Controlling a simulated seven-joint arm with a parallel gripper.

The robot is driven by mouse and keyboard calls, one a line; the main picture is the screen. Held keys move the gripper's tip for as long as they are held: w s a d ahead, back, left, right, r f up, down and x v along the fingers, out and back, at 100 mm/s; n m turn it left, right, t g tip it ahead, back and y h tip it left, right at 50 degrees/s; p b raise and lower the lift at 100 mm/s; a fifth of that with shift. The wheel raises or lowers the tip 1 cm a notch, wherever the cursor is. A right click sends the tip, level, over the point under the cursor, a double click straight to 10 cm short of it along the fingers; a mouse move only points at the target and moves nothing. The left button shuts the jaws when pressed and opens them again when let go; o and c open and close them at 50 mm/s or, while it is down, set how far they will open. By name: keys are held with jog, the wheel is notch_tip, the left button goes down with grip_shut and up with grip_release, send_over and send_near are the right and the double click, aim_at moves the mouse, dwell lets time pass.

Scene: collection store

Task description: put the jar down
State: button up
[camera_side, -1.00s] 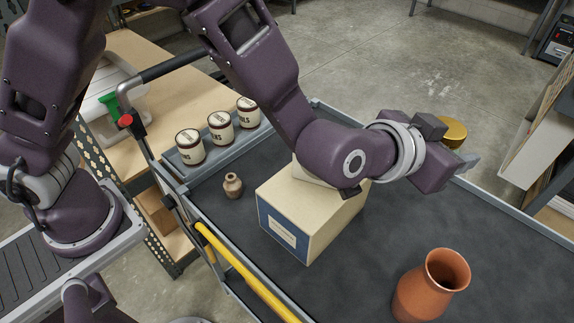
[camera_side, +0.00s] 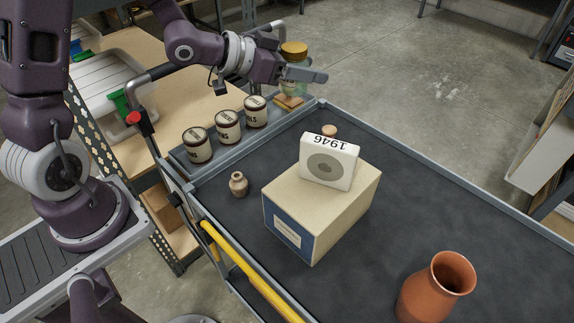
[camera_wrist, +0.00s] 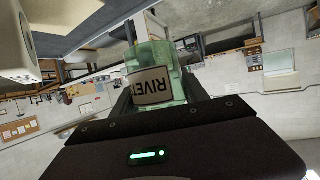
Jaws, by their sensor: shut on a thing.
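The jar is pale green glass with a gold lid (camera_side: 294,48), seen beyond my gripper (camera_side: 306,76) in the side view. In the wrist view the glass jar (camera_wrist: 172,62) is between my fingers, its white label (camera_wrist: 150,87) reading "RIVE…". My gripper is shut on it. The jar is above a small wooden square (camera_side: 289,102) at the far end of a grey rack (camera_side: 185,160). I cannot tell whether its base touches the square.
Labelled tins (camera_side: 228,127) stand in a row on the rack, left of the jar. The cart's right part has free room.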

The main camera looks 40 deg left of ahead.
jog(key=shift+s+a+f, duration=0.3)
jog(key=shift+s+a, duration=0.2)
jog(key=shift+a, duration=0.1)
jog(key=shift+o, duration=0.2)
notch_tip(320, 180, down, 22)
jog(key=shift+w+d+f, duration=0.1)
jog(key=shift+f, duration=0.1)
jog(key=o, duration=1.5)
